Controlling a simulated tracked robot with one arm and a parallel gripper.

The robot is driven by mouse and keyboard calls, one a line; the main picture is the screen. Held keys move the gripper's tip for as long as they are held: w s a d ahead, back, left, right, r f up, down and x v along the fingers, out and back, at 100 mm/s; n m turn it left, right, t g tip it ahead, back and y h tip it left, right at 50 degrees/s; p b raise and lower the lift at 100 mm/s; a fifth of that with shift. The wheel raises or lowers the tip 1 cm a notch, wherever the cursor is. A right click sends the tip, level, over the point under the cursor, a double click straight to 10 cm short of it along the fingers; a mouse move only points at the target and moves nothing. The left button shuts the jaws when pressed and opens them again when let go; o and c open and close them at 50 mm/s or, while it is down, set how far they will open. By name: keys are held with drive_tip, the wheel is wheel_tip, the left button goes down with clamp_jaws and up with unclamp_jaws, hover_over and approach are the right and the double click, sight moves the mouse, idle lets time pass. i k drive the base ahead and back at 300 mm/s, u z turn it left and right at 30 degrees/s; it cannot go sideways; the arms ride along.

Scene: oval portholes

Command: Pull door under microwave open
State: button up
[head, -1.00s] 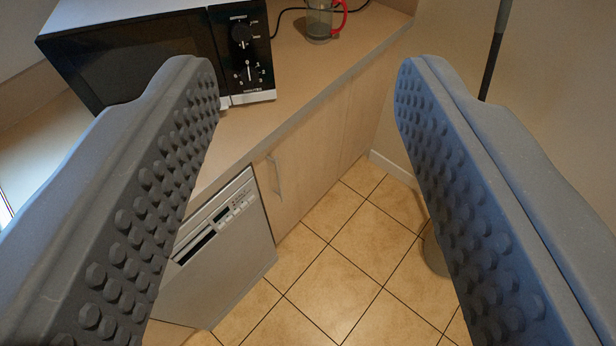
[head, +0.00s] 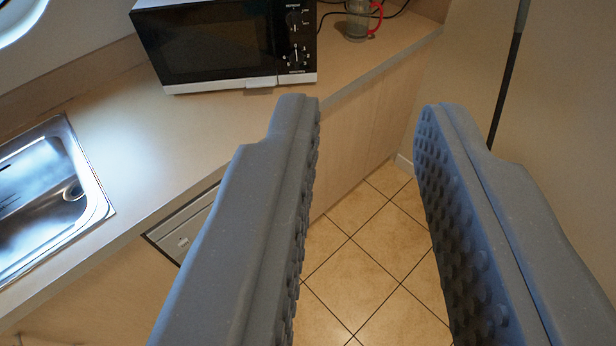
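The microwave (head: 215,45) is black with a white lower edge and stands on the counter at the upper left. Below the counter edge, a light wood cabinet door (head: 335,180) shows partly between my fingers. Its handle is not visible, and the left finger covers part of the cabinet front. My gripper (head: 368,110) is open and empty, with its two grey studded fingers apart. It appears in front of the cabinet, and I see no contact.
A metal sink (head: 50,200) is set in the counter (head: 150,140) at the left. A white dishwasher (head: 190,222) is mostly hidden behind the left finger. A jug with a red handle (head: 358,18) stands beside the microwave. Tiled floor (head: 370,255) is clear between the fingers.

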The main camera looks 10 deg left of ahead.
sight(346, 126)
drive_tip(key=z, duration=0.5)
drive_tip(key=i, duration=1.15)
drive_tip(key=u, duration=0.4)
